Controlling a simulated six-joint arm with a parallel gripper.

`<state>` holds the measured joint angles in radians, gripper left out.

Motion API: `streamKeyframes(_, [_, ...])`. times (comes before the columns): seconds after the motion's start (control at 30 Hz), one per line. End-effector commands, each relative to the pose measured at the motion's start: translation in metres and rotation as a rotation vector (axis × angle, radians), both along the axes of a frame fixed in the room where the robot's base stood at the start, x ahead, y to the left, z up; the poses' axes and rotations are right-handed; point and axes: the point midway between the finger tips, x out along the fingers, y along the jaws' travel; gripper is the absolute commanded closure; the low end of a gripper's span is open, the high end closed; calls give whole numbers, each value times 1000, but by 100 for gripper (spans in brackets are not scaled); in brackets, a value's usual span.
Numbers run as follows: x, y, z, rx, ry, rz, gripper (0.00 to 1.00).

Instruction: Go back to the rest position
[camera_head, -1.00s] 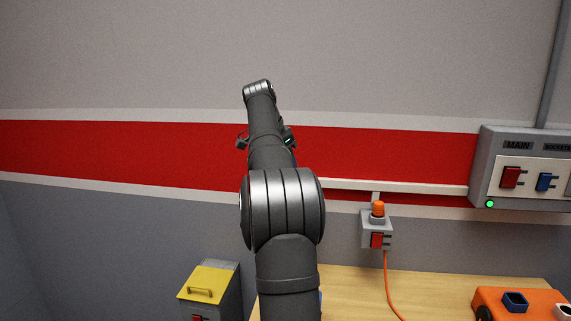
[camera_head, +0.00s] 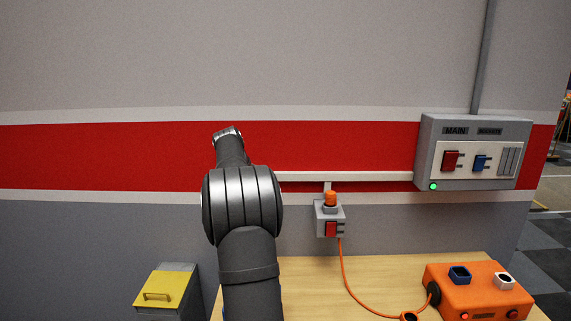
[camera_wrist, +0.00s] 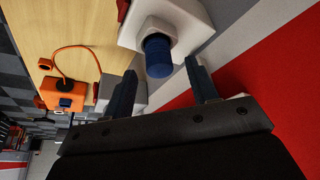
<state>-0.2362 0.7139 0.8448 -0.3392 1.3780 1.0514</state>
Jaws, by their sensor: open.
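My gripper (camera_wrist: 160,66) shows in the wrist view with its two dark fingers spread apart. It is open, and nothing shows clamped between the fingers. A pale box (camera_wrist: 182,18) with a blue round piece (camera_wrist: 157,57) lies beyond the fingertips; the blue piece appears between them in the picture. I cannot tell how far away it is. In the head view my arm points toward the red-striped wall (camera_head: 330,150), and its own links hide the gripper.
A grey MAIN panel (camera_head: 427,150) with a lit green lamp is on the wall. A small switch box (camera_head: 322,217) with an orange top has an orange cable. The wooden table (camera_head: 300,285) holds an orange box (camera_head: 470,290). A yellow-lidded bin (camera_head: 165,285) stands left.

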Motion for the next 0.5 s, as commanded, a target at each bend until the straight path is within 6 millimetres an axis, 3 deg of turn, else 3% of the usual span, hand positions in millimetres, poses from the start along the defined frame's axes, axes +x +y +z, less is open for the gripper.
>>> streamKeyframes(0.23, [6,-7,-23,-1,1,0,47])
streamKeyframes(0.5, [7,-7,-20,0,0,0,47])
